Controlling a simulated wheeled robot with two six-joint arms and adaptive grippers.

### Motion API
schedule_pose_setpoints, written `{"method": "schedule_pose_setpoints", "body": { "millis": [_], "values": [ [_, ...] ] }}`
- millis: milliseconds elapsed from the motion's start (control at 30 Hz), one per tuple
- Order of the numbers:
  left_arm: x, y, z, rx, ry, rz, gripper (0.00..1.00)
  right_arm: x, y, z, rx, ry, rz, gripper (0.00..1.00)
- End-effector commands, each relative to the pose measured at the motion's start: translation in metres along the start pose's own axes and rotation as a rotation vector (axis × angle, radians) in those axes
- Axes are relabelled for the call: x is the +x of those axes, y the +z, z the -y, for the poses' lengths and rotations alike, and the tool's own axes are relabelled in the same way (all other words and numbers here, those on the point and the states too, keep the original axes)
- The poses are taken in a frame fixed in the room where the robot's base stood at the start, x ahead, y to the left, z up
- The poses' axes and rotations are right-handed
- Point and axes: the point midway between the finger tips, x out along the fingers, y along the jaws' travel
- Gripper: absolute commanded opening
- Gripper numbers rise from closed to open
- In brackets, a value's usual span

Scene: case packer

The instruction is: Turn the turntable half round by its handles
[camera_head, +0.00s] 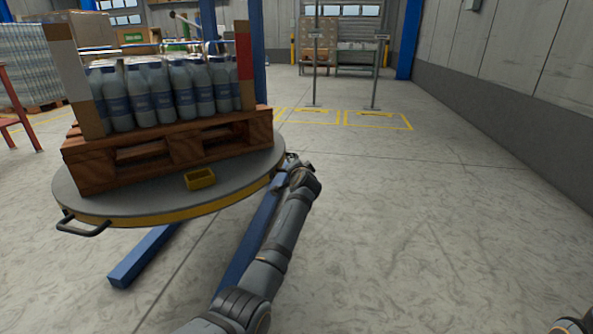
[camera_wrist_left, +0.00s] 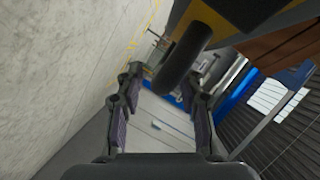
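The round grey turntable (camera_head: 130,202) with a yellow rim stands at the left of the head view. A black handle (camera_head: 83,226) sticks out from its near left edge. My left arm reaches to the turntable's right edge, with the left gripper (camera_head: 297,163) there, small and partly hidden by the wrist. In the left wrist view my left gripper (camera_wrist_left: 160,92) has its fingers spread apart. A dark handle bar (camera_wrist_left: 184,58) shows at the fingertips, nearer the right finger; I cannot tell whether it lies between them. My right gripper is out of view.
A wooden pallet (camera_head: 190,150) on the turntable carries several blue-labelled bottles (camera_head: 165,90) between corner posts. A small yellow box (camera_head: 200,179) lies on the turntable. Blue beams (camera_head: 145,256) run along the floor beneath. The floor to the right is clear.

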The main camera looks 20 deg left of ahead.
Motion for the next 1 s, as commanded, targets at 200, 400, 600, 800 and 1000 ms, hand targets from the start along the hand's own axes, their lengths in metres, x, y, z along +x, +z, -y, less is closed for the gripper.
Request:
{"method": "schedule_pose_setpoints", "body": {
  "millis": [200,400,600,800,1000],
  "values": [
    [-0.046,0.001,-0.001,-0.003,0.002,-0.001,0.37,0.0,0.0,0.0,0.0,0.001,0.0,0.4],
    [-0.086,0.001,-0.002,-0.003,0.005,-0.001,0.37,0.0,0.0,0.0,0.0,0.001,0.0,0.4],
    [-0.104,0.001,0.0,-0.001,0.002,0.002,0.37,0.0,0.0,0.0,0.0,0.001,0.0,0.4],
    [-0.105,0.002,0.0,0.0,0.002,0.002,0.37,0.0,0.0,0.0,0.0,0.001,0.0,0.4],
    [-0.108,0.009,0.006,-0.001,-0.001,0.012,0.37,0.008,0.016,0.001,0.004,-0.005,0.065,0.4]
  ]
}}
